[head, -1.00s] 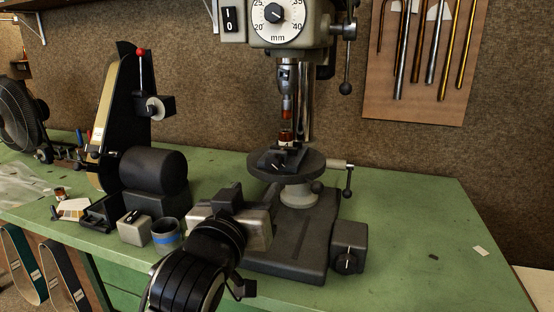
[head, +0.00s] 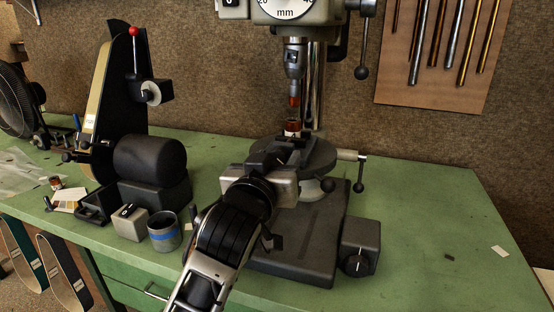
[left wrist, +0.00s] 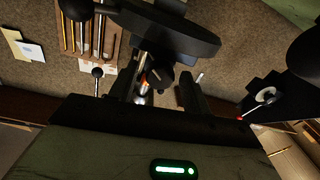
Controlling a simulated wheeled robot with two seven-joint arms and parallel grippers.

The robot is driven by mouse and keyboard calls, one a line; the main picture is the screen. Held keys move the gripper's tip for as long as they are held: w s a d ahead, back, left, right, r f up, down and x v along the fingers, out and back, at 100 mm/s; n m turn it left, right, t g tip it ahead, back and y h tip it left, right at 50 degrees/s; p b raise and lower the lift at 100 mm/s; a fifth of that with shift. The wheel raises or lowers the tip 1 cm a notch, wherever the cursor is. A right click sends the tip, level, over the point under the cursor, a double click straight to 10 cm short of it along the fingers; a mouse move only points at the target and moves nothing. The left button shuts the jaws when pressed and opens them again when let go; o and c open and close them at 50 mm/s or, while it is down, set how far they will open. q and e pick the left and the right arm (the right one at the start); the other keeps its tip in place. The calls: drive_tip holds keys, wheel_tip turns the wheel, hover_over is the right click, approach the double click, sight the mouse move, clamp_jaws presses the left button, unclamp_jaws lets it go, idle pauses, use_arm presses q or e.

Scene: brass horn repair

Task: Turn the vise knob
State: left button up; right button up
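The small black vise (head: 298,143) sits on the round grey table of the drill press (head: 322,160), below the chuck. A red and amber piece (head: 292,127) stands at the vise, under the drill. My left gripper (head: 272,159) is just in front of the vise and overlaps its front in the head view. In the left wrist view the left gripper's two dark fingers (left wrist: 162,88) are spread apart, with a dark part and an orange glint beyond the gap. I cannot make out the vise knob clearly, or whether the fingers touch anything. My right gripper is out of view.
A ball-ended lever (head: 359,187) sticks out right of the round table. A box with a dial (head: 357,262) stands at the base's right. A belt sander (head: 150,160) and a cup with a blue band (head: 164,234) are on the left. The bench is mostly clear on the right.

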use_arm(q)
drive_tip(key=c, duration=0.7)
drive_tip(key=shift+m, duration=0.4)
drive_tip(key=o, duration=0.9)
drive_tip(key=shift+o, duration=0.2)
